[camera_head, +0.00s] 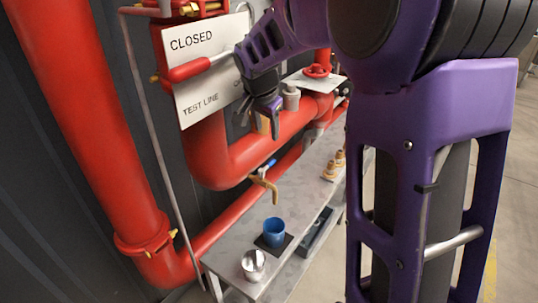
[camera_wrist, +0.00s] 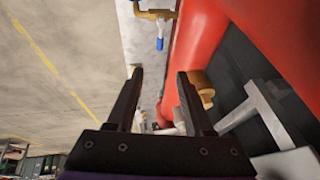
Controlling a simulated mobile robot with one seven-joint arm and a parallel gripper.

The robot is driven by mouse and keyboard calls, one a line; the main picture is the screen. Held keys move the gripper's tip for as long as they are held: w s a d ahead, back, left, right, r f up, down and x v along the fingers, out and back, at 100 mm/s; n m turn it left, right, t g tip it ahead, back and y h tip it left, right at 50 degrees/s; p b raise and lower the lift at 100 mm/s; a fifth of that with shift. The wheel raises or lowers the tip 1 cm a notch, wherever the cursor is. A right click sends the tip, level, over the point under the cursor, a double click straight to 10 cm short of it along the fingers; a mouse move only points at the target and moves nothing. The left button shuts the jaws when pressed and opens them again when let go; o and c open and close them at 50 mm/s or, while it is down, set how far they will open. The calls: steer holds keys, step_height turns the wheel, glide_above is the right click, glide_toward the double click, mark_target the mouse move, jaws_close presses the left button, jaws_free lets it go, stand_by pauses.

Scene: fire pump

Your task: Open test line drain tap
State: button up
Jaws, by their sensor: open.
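A brass tap (camera_head: 265,184) with a small blue handle (camera_head: 269,163) sticks out below the red test line pipe (camera_head: 255,152), above the bench. In the wrist view the brass tap (camera_wrist: 155,14) and its blue handle (camera_wrist: 160,43) show at the top, beyond my fingertips. My gripper (camera_head: 262,117) is in front of the sign, above and apart from the tap. Its two black fingers (camera_wrist: 159,74) are spread with nothing held between them. A brass fitting (camera_wrist: 204,88) shows close beside the right finger; I cannot tell whether they touch.
A sign (camera_head: 195,90) reads CLOSED and TEST LINE, with a red lever (camera_head: 188,70) across it. A grey bench (camera_head: 295,197) holds a blue cup (camera_head: 274,233), a metal cup (camera_head: 253,265) and brass fittings (camera_head: 337,163). Red pipes crowd the wall side; the floor at right is clear.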

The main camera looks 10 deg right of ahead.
mark_target(271, 161)
steer(key=x, duration=1.7)
steer(key=shift+w, duration=0.1)
jaws_close()
stand_by(0.7)
